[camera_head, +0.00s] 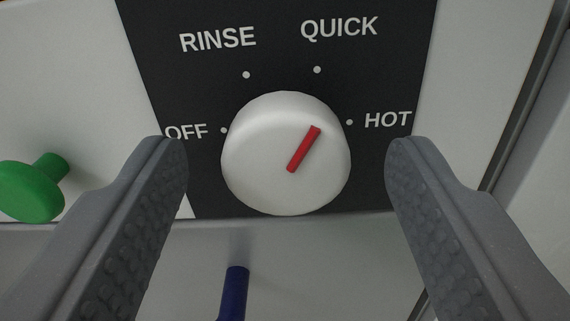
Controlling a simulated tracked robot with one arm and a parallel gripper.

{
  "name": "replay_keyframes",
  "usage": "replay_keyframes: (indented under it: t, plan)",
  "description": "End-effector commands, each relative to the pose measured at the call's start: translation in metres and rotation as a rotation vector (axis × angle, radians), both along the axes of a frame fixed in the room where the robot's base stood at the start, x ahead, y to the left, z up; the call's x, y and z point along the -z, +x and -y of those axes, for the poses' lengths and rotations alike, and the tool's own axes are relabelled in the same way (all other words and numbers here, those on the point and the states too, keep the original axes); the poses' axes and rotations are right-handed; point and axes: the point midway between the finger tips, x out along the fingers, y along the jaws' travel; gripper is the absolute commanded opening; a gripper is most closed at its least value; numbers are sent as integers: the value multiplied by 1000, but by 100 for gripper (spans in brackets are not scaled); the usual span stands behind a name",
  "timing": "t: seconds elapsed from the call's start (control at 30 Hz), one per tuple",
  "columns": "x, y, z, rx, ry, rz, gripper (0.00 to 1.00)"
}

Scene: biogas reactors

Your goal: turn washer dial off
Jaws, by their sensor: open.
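The washer dial (255,155) is a round white knob with a red pointer bar (304,149). It sits on a black panel (280,50) labelled OFF, RINSE, QUICK and HOT, each with a white dot. The red bar slants up and to the right, between the QUICK dot and the HOT dot. The OFF label (186,132) is at the dial's left, partly covered by my left finger. My gripper (287,150) is open, with one grey finger on each side of the dial and a visible gap to it on both sides.
A green knob (30,190) sticks out of the white front at the left. A dark blue rod (234,290) stands below the dial. A dark vertical edge (525,95) runs along the right, with a grey surface beyond it.

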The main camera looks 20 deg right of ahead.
Motion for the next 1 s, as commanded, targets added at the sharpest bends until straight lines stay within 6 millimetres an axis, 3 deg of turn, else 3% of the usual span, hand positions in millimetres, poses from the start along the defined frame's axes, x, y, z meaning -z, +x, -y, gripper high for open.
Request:
replay_keyframes:
  t: [0.1,0.27,0.67,1.0]
  plan:
    - [0,0,0,1,0,-1,59]
    - [0,0,0,1,0,-1,15]
    - [0,-1,1,4,-47,-19,14]
    - [0,-1,0,2,-274,-98,14]
